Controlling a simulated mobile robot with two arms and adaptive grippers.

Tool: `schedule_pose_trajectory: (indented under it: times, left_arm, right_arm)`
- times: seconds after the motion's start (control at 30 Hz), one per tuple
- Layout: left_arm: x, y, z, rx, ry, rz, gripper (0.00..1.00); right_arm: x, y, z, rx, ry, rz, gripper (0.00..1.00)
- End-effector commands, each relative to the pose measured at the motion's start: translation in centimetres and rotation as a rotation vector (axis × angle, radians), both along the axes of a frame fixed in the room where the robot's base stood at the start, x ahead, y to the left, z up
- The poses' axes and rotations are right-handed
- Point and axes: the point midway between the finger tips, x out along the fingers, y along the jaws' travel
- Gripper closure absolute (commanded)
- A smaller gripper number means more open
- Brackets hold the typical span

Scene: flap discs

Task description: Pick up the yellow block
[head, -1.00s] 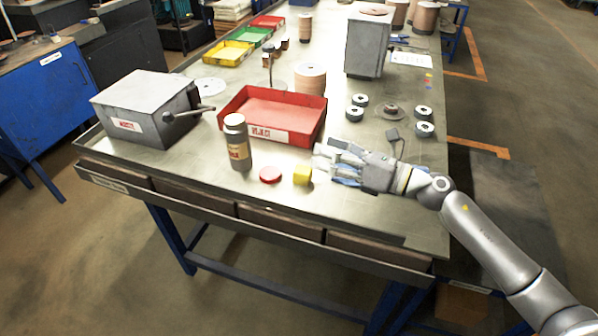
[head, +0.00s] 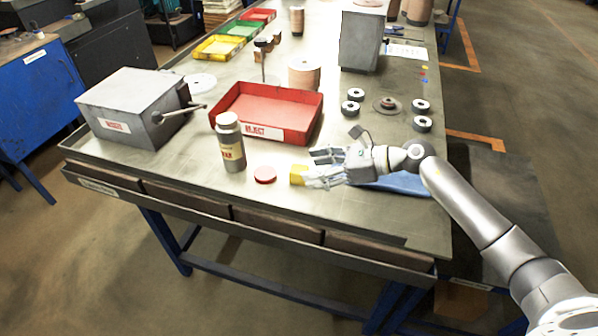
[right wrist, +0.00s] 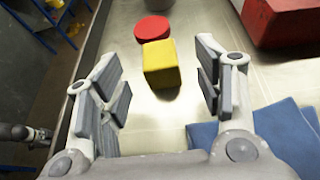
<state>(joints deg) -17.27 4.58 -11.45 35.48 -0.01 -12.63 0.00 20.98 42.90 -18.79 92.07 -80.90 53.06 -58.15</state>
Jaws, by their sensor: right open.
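The yellow block (head: 297,174) stands on the metal table to the right of a red disc (head: 264,174). My right gripper (head: 312,170) is low over the table just right of the block and hides part of it in the head view. In the right wrist view the yellow block (right wrist: 161,63) lies ahead, at the far end of the gap between the open fingers (right wrist: 160,85). The fingers do not appear to hold it. The red disc (right wrist: 153,28) sits just beyond the block. My left gripper is not in view.
A brown bottle (head: 230,145) with a pale lid stands left of the disc. A red reject tray (head: 313,118) is behind the block. A blue cloth (head: 402,183) lies under my right wrist. Several dark rings (head: 422,124) lie behind the arm. The table's front edge is near.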

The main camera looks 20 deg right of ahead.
Motion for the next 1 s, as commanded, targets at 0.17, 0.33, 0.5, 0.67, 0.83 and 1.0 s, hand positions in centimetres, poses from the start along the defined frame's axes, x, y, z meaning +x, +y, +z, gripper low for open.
schedule_pose_trajectory:
  times: [0.17,0.33,0.5,0.67,0.83,1.0]
  left_arm:
    - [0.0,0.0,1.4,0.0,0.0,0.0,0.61]
    - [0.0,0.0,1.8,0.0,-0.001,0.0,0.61]
    - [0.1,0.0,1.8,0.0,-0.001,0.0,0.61]
    - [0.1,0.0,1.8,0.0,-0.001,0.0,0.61]
    - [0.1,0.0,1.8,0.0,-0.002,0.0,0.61]
    - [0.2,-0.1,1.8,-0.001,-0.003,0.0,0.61]
  right_arm:
    - [1.2,2.0,-0.1,0.006,0.0,0.001,0.39]
    - [2.1,3.5,-1.1,0.005,0.0,0.0,0.39]
    - [2.4,3.9,-1.4,0.002,-0.001,0.0,0.39]
    - [2.4,3.9,-1.5,0.002,-0.001,0.0,0.39]
    - [2.4,3.9,-1.5,0.002,0.0,0.0,0.6]
    - [2.4,3.9,-1.5,0.002,0.0,0.0,0.81]
